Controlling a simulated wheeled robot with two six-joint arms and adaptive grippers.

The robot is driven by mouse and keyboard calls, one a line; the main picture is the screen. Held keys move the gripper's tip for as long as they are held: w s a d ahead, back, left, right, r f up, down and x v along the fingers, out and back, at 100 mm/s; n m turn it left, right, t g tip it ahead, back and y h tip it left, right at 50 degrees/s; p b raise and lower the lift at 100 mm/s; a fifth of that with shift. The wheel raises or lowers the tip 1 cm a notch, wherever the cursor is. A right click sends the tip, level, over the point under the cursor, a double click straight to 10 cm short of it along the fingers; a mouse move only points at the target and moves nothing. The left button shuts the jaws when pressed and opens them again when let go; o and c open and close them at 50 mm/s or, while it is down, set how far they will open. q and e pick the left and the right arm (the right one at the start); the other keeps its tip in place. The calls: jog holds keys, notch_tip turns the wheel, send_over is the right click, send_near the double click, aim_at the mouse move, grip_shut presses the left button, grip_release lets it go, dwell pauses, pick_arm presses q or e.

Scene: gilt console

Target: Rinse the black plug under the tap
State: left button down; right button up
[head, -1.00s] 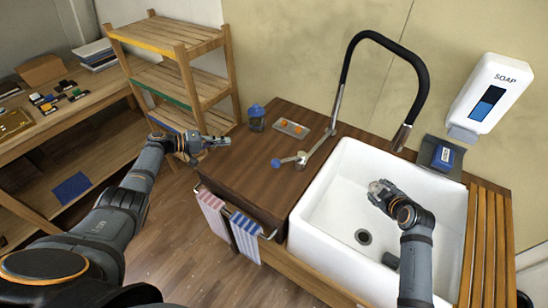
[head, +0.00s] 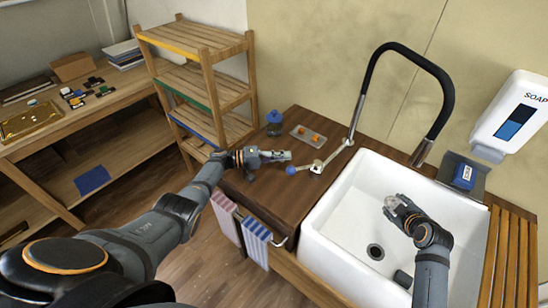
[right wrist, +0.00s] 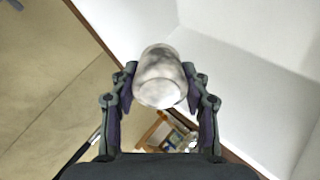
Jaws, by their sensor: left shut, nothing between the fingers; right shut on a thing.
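My right gripper (head: 392,202) is over the white sink (head: 345,215), shut on a whitish, mottled cup-like thing (right wrist: 161,78), seen between its fingers in the right wrist view. A small black piece (head: 403,279), perhaps the plug, lies in the sink near the drain (head: 375,252), partly beside my right arm. The tap (head: 440,85) has a black arched hose. Its spout (head: 421,153) hangs above and right of my right gripper; no water shows.
A blue-lidded jar (head: 274,124) and a small tray (head: 308,136) with orange pieces stand on the wooden counter (head: 275,195). A soap dispenser (head: 511,115) hangs at the right, above a blue box (head: 464,176). Slatted wood (head: 505,255) borders the sink. Towels (head: 256,241) hang in front.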

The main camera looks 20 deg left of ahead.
aim_at(291, 169)
pick_arm(q)
jog(key=shift+s+d+f, duration=0.1)
jog(key=shift+s+d, duration=0.25)
jog(key=shift+d, duration=0.3)
jog(key=shift+s+d+f, duration=0.1)
jog(key=shift+s+d, duration=0.25)
jog(key=shift+d, duration=0.25)
jog(key=shift+s+d+r, duration=0.1)
jog(key=shift+s+d, duration=0.35)
jog(key=shift+s, duration=0.15)
jog(key=shift+w, duration=0.1)
jog(key=shift+s+d+n+t+y, duration=0.25)
jog(key=shift+s+n+t+y, duration=0.25)
jog(key=shift+t, duration=0.3)
jog(key=shift+s+d, duration=0.35)
jog(key=shift+s, duration=0.1)
jog(key=shift+w, duration=0.1)
